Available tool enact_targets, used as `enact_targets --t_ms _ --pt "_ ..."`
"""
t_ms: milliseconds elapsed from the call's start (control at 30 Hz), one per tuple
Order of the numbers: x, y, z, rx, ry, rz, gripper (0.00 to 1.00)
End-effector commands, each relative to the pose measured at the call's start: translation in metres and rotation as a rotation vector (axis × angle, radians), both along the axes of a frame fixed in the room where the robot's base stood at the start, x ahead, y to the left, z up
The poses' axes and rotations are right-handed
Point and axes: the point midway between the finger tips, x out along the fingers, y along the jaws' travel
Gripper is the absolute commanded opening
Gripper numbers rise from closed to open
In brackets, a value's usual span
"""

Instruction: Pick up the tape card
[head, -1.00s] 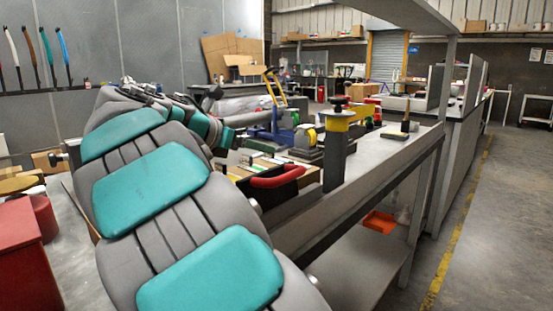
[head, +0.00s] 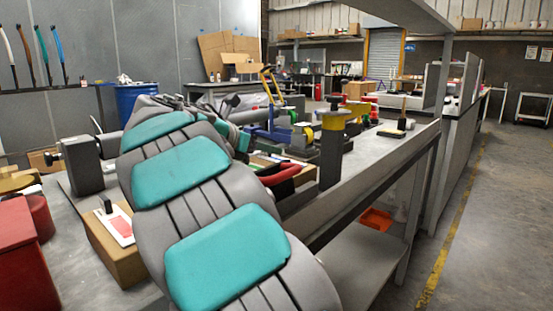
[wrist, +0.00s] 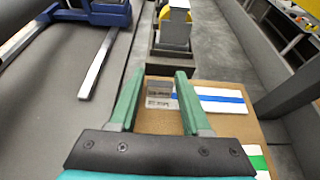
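In the wrist view my gripper (wrist: 158,76) is open and empty, its two green fingers pointing over a brown cardboard surface (wrist: 158,124). A white card with a blue stripe (wrist: 222,98) lies on that surface, passing behind the right finger. A small grey printed piece (wrist: 161,95) shows between the fingers; I cannot tell whether it belongs to this card. A white card with a green stripe (wrist: 258,162) lies nearer, partly hidden by my gripper. In the head view my arm hides the gripper. A white card with a red patch (head: 117,226) lies on a cardboard box (head: 118,252) at left.
A grey block with a yellow part (wrist: 174,25) stands just beyond the cardboard, and a blue frame with a metal bar (wrist: 95,40) lies left. In the head view a dark post with a yellow collar (head: 332,150) stands by the bench's front edge. A red box (head: 22,255) stands at left.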

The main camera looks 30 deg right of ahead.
Motion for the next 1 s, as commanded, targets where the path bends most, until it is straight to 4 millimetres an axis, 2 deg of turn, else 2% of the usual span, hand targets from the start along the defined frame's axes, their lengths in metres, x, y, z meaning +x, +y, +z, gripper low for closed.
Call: enact_targets --t_ms 67,400,833,1000 --pt "0.0 0.0 0.0 0.0 0.0 0.0 0.38" --pt "0.0 0.0 0.0 0.0 0.0 0.0 0.0" --pt "0.0 0.0 0.002 0.0 -0.001 0.001 0.0" --pt "0.001 0.001 0.011 0.0 -0.002 0.001 0.0"
